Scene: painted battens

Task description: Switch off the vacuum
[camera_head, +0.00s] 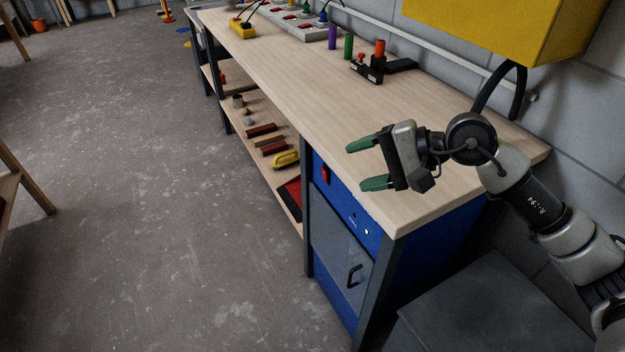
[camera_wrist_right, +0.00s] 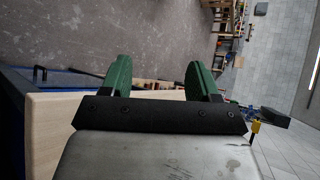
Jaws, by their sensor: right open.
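A blue unit with a grey door (camera_head: 340,262), which seems to be the vacuum, stands under the near end of the workbench. A red switch (camera_head: 326,174) sits at the upper left of its blue front panel; I cannot tell its on or off position. My right gripper (camera_head: 357,166) is open and empty, above the bench top near its front edge, to the right of the switch and apart from it. Its green fingers also show spread in the right wrist view (camera_wrist_right: 158,68). The switch is not visible there. My left gripper is not in view.
The wooden bench top (camera_head: 300,85) is clear near the gripper. Farther back stand colored cylinders and a black fixture (camera_head: 370,70). A yellow box (camera_head: 490,28) hangs at upper right. Shelves below hold blocks (camera_head: 262,130). The concrete floor (camera_head: 170,200) in front is free.

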